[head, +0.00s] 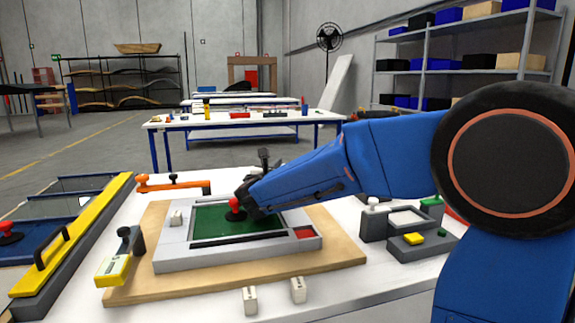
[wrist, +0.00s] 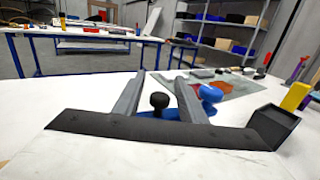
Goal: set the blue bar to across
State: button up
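In the wrist view a blue bar (wrist: 172,113) lies low behind my gripper's dark front edge, and only part of it shows. A black round knob (wrist: 158,101) stands up by the bar, and a blue knob (wrist: 209,94) is to its right. My gripper (wrist: 160,76) is open, its two grey fingers apart, with the black knob between them in the picture. I see no contact. In the head view my gripper (head: 248,198) is low over the green panel (head: 210,222), beside a red knob (head: 235,204). I cannot make out the blue bar there.
The panel's grey frame (head: 180,262) sits on a wooden board (head: 340,250). An orange lever (head: 172,184) is behind, a yellow-faced block (head: 115,268) at left, and grey blocks with a yellow button (head: 413,238) at right. Two small pale blocks (head: 250,299) stand in front.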

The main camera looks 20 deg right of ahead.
jog(key=shift+v, duration=3.2)
